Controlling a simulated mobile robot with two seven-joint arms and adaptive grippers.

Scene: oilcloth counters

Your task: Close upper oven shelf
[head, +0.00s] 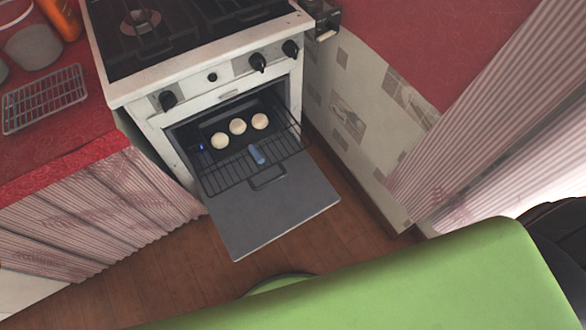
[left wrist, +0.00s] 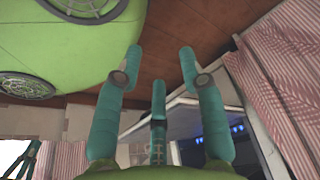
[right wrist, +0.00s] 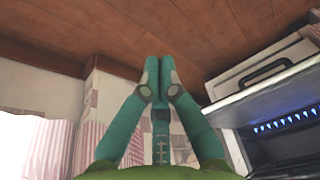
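The white oven (head: 225,75) stands with its grey door (head: 275,212) folded down. A dark wire shelf (head: 228,172) sticks out of the oven over the door, with a loop handle at its front. Several details inside are dark; three pale round pieces (head: 238,126) sit in a row at the opening. My left gripper (left wrist: 160,58) has its fingers spread and empty, with a pale oven panel (left wrist: 170,112) beyond it. My right gripper (right wrist: 158,64) has its fingertips together with nothing seen between them; the oven (right wrist: 275,105) is at the right of its view. Neither gripper shows in the head view.
A red counter (head: 60,140) with a wire rack (head: 44,98) is left of the oven. A tiled wall side (head: 350,105) and striped curtain (head: 470,115) are to the right. Wooden floor (head: 165,280) is clear before the door. My green body covers the lower right.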

